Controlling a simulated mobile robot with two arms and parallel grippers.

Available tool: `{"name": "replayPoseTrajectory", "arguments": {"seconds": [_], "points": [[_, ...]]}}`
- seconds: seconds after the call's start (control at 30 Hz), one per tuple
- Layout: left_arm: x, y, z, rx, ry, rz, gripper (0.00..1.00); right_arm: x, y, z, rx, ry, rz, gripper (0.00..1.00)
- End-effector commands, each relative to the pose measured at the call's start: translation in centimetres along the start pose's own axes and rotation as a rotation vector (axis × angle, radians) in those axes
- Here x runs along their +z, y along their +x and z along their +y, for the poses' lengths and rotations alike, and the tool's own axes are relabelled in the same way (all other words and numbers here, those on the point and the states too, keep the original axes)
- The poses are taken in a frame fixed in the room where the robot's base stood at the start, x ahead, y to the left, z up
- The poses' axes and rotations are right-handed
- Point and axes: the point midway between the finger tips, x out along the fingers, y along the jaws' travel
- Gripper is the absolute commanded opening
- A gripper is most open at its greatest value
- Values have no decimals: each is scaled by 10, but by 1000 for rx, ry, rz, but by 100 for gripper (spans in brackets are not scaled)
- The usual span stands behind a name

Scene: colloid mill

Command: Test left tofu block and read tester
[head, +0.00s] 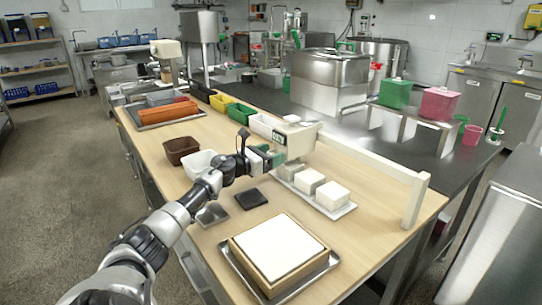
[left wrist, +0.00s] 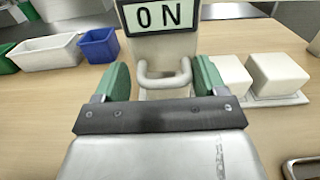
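The cream tester (head: 300,136) shows in the head view over the far left end of the tofu tray (head: 346,211). In the left wrist view the tester (left wrist: 166,45) stands straight ahead, its display reading "ON". My left gripper (head: 268,156) is at the tester; its green fingers (left wrist: 162,80) stand apart on either side of the tester's loop handle, with gaps on both sides. Two white tofu blocks show clearly, a middle one (head: 309,181) and a right one (head: 333,195). The tray's left end is largely hidden behind the tester and gripper. My right gripper is not in view.
A wooden-framed white slab (head: 280,248) sits on a metal tray in front. A dark square pad (head: 251,198), a white bin (head: 200,163) and a brown bin (head: 181,150) lie left. A pale raised rail (head: 372,160) runs behind the tofu tray.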

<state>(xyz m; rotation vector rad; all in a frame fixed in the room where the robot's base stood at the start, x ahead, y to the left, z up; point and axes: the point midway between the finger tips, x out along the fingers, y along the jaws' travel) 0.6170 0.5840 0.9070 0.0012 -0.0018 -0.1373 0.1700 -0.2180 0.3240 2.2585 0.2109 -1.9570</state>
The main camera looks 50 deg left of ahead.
Motion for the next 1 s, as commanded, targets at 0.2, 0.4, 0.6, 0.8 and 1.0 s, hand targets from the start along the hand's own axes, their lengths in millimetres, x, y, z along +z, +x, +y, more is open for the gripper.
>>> {"name": "replayPoseTrajectory", "arguments": {"seconds": [0.2, 0.4, 0.6, 0.8, 1.0], "points": [[-1, 0, 0, 1, -1, 2, 70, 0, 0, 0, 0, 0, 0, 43], [-3, -7, 0, 1, 0, 4, 70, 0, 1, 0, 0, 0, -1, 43], [-3, -31, 0, -1, 1, 6, 70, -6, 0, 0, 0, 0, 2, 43], [-3, -58, -1, -1, 1, 6, 70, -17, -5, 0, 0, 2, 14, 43], [-2, -83, -1, 0, 1, 5, 70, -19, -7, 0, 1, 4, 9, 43]]}}
